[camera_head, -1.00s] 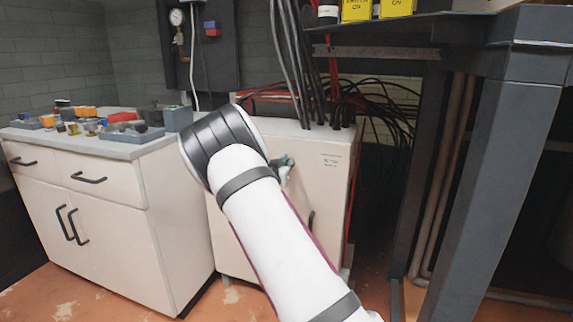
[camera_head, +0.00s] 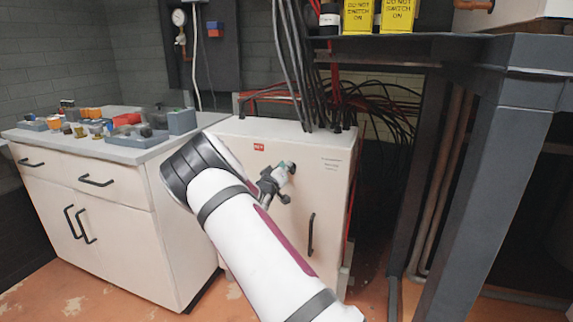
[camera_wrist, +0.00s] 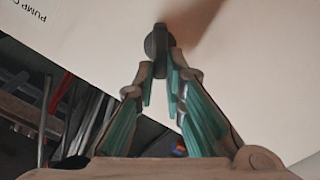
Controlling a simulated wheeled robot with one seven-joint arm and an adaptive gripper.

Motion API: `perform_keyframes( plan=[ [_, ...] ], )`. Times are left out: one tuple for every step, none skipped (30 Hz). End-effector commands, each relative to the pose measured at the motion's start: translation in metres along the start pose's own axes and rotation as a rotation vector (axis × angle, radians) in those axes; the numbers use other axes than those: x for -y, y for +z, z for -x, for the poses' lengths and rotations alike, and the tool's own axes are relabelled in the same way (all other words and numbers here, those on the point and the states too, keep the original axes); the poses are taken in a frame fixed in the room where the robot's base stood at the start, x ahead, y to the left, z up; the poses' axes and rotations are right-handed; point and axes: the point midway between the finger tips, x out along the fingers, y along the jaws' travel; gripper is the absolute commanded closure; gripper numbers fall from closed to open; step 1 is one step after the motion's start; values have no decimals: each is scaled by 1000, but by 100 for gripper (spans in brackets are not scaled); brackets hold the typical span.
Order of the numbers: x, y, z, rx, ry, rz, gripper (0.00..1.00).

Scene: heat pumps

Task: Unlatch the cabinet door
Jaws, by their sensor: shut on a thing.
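The cabinet (camera_head: 335,190) is a cream box with a flat front door, standing in the middle of the head view. The door looks closed and has a dark vertical handle (camera_head: 311,234) at its lower right. My gripper (camera_head: 288,169) is at the upper part of the door. In the wrist view my gripper (camera_wrist: 163,75) has its green-padded fingers closed at their tips on a small dark round latch knob (camera_wrist: 157,42) at the cabinet face. The fingertips hide part of the knob. My arm covers the door's left side.
A white drawer unit (camera_head: 110,195) with small parts on top stands to the left. Thick cables (camera_head: 300,70) run into the cabinet top. A dark metal frame (camera_head: 485,180) stands on the right. Some floor shows between cabinet and frame.

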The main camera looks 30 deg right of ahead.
Motion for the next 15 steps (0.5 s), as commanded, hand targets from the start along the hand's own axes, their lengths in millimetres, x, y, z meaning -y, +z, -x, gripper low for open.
perform_keyframes(
  plan=[
    [1,-1,0,-2,-1,47,100],
    [2,-1,0,-2,-1,75,100],
    [3,-1,0,-2,-2,114,100],
    [3,-1,0,-2,-1,142,100],
    [4,-1,0,-3,-1,171,100],
    [4,-1,0,-3,0,208,100],
    [5,-1,0,-3,-1,236,100],
    [6,-1,0,-3,-1,265,100],
    [6,0,0,-3,-1,304,100],
    [7,0,0,-3,-1,332,100],
    [8,0,0,-3,-1,360,100],
    [8,0,0,-3,-1,398,100],
    [9,1,0,-3,-1,426,100],
    [9,1,0,-3,0,455,100],
    [10,2,0,-3,0,492,100]
  ],
)
